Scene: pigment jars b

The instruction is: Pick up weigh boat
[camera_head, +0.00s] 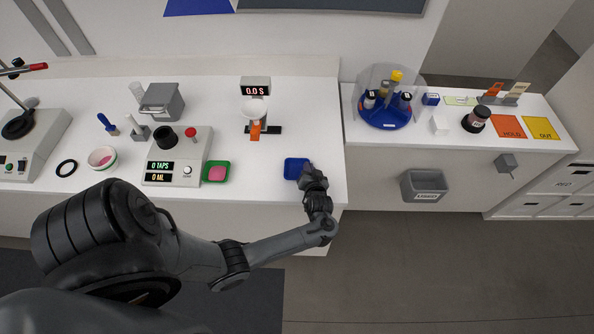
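A small blue square dish (295,168), which looks like a weigh boat, sits near the right front edge of the left white counter. My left gripper (307,171) is at its right side, pointing down, and overlaps its right edge in the picture. Its fingertips are too small and dark to tell whether they are open or shut, or touch the dish. A similar green square dish (226,171) with pink contents sits further left, beside the grey tap and ml counter device (172,178). My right gripper does not show.
A timer (255,84) reading 0.0 s stands behind a white funnel (255,107). A white bowl (102,158) is at left. A blue round carousel (384,119) with jars, a dark jar (475,119), and orange (508,127) and yellow (541,128) mats occupy the right counter.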

